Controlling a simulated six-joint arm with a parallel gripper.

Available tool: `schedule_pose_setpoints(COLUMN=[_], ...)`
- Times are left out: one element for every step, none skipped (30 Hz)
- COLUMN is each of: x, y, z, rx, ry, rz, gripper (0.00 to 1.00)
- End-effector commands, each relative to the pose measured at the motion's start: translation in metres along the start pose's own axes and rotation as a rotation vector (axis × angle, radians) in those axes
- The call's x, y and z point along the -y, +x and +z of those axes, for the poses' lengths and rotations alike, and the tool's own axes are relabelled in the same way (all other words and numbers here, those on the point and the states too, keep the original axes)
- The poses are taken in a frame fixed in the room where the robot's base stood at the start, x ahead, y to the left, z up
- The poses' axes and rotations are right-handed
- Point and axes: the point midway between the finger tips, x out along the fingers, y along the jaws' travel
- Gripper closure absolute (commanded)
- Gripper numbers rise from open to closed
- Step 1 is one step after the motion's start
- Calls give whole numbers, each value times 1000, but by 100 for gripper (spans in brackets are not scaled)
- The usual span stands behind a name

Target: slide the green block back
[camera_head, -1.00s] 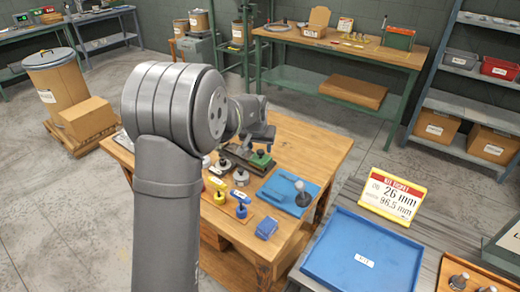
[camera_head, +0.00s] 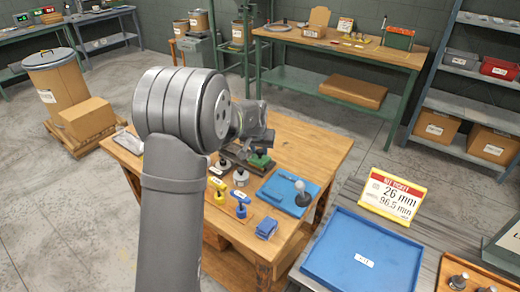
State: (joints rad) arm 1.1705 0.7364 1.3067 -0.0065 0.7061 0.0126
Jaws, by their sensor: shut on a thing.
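The green block (camera_head: 260,159) sits on a dark metal fixture (camera_head: 238,164) on the wooden bench, just left of the blue mat. My gripper (camera_head: 257,148) points down at the block from above and is shut on it. My own arm and wrist hide the fingertips and much of the fixture's left side, so the exact contact is not clear.
A blue mat (camera_head: 275,193) carries a grey-knobbed tool (camera_head: 301,193). Yellow and blue knobbed pieces (camera_head: 218,189) stand in front of the fixture, with a blue block (camera_head: 267,228) near the edge. A blue tray (camera_head: 345,258) is at the right. The bench's back right is clear.

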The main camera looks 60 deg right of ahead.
Motion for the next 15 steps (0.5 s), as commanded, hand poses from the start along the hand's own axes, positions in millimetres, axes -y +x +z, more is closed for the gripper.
schedule_pose_setpoints(x=[8,14,23,31,39,50,59,67,77,84,90,98,103,107,112], y=[1,2,4,5,6,8,9,10,12,13,14,15,16,17,17], z=[-4,-6,-9,-12,-15,-19,-22,-26,-29,-32,-35,-38,-40,-42,-44], rx=[-2,-2,-2,-2,-2,-2,-2,-3,-2,-2,-3,-3,-2,-2,-3], ry=[-3,-4,-5,-6,-7,-6,-7,-6,-7,-6,-5,-4,-4,-4,-3], rz=[-2,-3,-4,-3,-4,-4,-4,-4,-3,-4,-4,-4,-3,-3,-2], gripper=[100,100,100,100,100,100,100,100,100,100,100,100,100,100,100])
